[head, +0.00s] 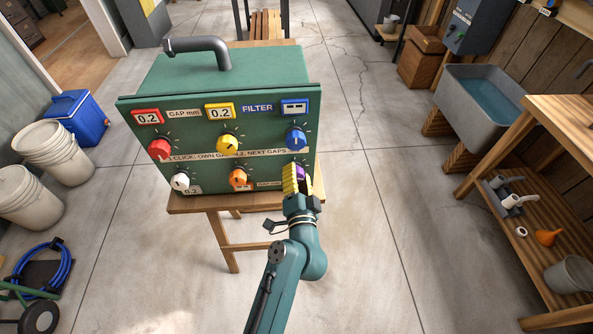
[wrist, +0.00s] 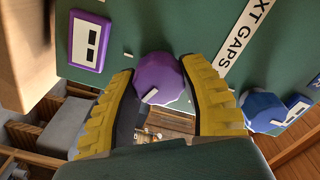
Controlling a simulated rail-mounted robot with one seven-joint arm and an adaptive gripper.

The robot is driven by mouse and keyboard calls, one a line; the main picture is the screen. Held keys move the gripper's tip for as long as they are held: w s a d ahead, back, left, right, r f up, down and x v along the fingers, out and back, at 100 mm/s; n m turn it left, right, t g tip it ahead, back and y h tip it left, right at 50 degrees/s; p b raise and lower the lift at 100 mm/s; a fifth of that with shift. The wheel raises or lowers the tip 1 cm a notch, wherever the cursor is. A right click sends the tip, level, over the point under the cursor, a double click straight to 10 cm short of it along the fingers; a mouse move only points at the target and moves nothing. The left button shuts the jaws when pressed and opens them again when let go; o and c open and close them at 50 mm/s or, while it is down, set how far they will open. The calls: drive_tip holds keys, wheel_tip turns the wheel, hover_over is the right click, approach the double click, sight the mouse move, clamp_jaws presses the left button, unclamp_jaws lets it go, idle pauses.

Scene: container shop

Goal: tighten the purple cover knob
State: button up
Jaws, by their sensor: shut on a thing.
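The purple cover knob (wrist: 160,78) sits on the lower right of the green box's front panel (head: 135,130). In the wrist view it is a faceted knob with a small white mark near its edge. My gripper (head: 297,178) is at the knob, its yellow ribbed fingers on either side of it and shut on it. In the head view the fingers hide most of the knob; a bit of purple shows between them. A purple plate with two dark windows (wrist: 90,42) is beside the knob in the wrist view.
Other knobs are close by: blue (head: 296,138) above, orange (head: 238,177) to the left, then white (head: 181,181), yellow (head: 228,144) and red (head: 159,149). The box stands on a wooden stand (head: 221,243). Open floor lies to the right, before a wooden shelf (head: 490,165).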

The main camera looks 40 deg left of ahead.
drive_tip(key=m+p, duration=0.1)
drive_tip(key=m, duration=0.3)
drive_tip(key=shift+f+m+p, duration=0.1)
drive_tip(key=shift+m+p, duration=0.2)
idle(0.3)
drive_tip(key=o, duration=1.2)
drive_tip(key=shift+w, duration=0.1)
drive_tip(key=v, duration=1.2)
